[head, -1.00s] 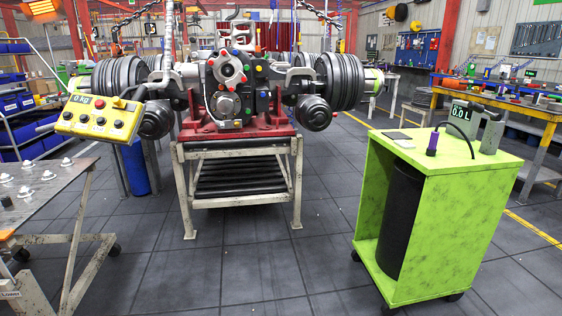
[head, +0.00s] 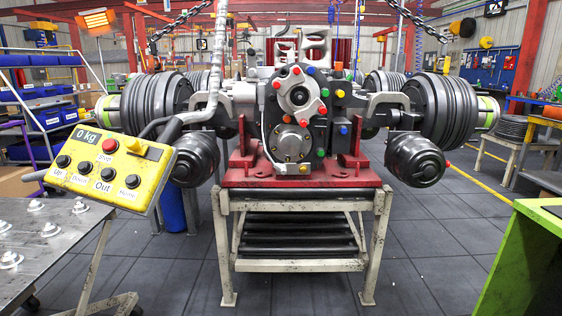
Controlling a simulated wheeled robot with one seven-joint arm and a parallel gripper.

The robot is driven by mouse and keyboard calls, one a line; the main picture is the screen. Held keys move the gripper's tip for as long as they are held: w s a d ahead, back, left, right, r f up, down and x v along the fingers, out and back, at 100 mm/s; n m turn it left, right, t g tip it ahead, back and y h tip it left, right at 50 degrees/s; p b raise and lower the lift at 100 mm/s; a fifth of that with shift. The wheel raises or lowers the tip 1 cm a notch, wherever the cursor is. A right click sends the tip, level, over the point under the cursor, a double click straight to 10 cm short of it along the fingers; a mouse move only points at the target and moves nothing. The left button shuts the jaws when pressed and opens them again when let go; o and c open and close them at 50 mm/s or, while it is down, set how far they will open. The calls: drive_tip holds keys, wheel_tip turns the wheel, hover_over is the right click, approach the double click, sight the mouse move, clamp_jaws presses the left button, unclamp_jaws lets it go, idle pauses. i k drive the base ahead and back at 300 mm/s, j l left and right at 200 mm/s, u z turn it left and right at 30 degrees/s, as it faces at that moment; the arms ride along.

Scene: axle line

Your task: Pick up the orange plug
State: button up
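The axle assembly (head: 298,135) stands on a red cradle in the middle of the head view, with several small coloured plugs on its central housing. A small orange-looking plug (head: 338,66) sits at the upper right of the housing. Another small orange-looking spot (head: 287,118) shows on the housing face, left of centre. At this size I cannot tell for sure which is the orange plug. Red, blue and green plugs sit around them. My gripper is not in view.
A yellow control box (head: 112,168) hangs at the left, in front of the axle. A grey metal table (head: 50,265) with bolts stands at the lower left. A green cart (head: 520,265) is at the lower right edge. The floor (head: 420,270) between stand and cart is clear.

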sight(338, 66)
drive_tip(key=i+j, duration=0.1)
drive_tip(key=i, duration=0.55)
drive_tip(key=i+j, duration=0.1)
drive_tip(key=i, duration=0.5)
drive_tip(key=z, duration=0.05)
